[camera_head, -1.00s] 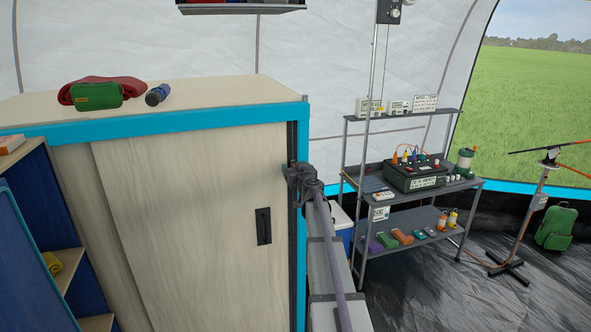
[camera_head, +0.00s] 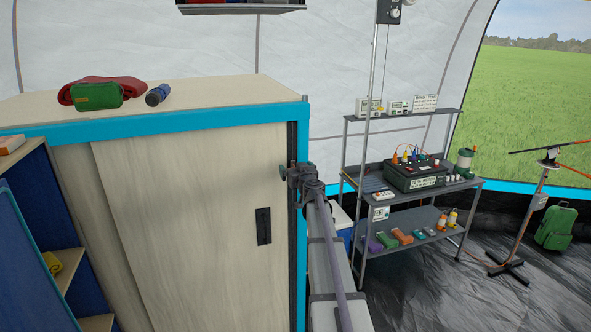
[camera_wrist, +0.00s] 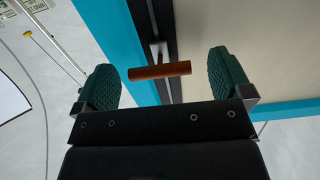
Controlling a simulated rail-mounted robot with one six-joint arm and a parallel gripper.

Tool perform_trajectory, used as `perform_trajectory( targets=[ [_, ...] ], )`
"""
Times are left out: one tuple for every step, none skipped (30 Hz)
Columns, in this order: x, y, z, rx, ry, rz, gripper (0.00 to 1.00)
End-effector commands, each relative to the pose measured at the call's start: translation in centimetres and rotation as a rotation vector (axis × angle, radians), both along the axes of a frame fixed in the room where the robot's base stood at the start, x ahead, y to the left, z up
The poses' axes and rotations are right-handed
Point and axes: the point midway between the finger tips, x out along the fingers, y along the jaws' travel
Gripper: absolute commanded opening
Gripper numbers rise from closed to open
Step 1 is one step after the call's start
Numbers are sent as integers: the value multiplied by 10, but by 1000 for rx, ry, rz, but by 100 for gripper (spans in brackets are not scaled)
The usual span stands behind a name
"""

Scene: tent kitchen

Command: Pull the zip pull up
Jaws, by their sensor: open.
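In the wrist view, the zip pull (camera_wrist: 160,70) is a reddish-brown round bar. It sits on a pale metal tab in front of a dark track (camera_wrist: 186,45) at the cabinet's edge. My gripper (camera_wrist: 161,62) is open, with its green ribbed fingers on either side of the bar. Gaps show between both fingers and the bar's ends. In the head view, my gripper (camera_head: 288,172) is at the dark strip on the cabinet's right edge, and the zip pull cannot be made out there.
The cabinet (camera_head: 190,200) has a blue frame and a door with a black handle (camera_head: 263,226). A green pouch (camera_head: 97,96), red cloth and dark cylinder (camera_head: 158,94) lie on top. A metal shelf rack (camera_head: 405,215) with devices stands to the right, apart from my gripper.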

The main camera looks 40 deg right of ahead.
Motion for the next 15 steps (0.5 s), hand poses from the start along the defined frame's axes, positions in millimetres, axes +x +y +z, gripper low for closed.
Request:
perform_trajectory(
  targets=[
    [-10, 4, 0, 0, 0, 0, 97],
    [-16, 6, 0, 0, 0, 0, 97],
    [-24, 9, 0, 0, 0, 0, 97],
    [-31, 12, 0, 0, 0, 0, 97],
    [-39, 15, 0, 0, 0, 0, 97],
    [-49, 18, 0, 0, 0, 0, 97],
    [-57, 21, 0, 0, 0, -1, 97],
    [-64, 23, 0, 0, 0, -2, 97],
    [-73, 26, 0, 0, 0, -2, 97],
    [-79, 28, 0, 0, 0, -1, 97],
    [-84, 30, 0, 0, 0, -1, 97],
    [-89, 31, 0, 0, 0, 0, 97],
    [-92, 32, 0, 0, 0, 0, 97],
    [-93, 32, 0, 0, 0, 0, 97],
    [-94, 33, 0, 0, 0, 0, 97]
  ],
)
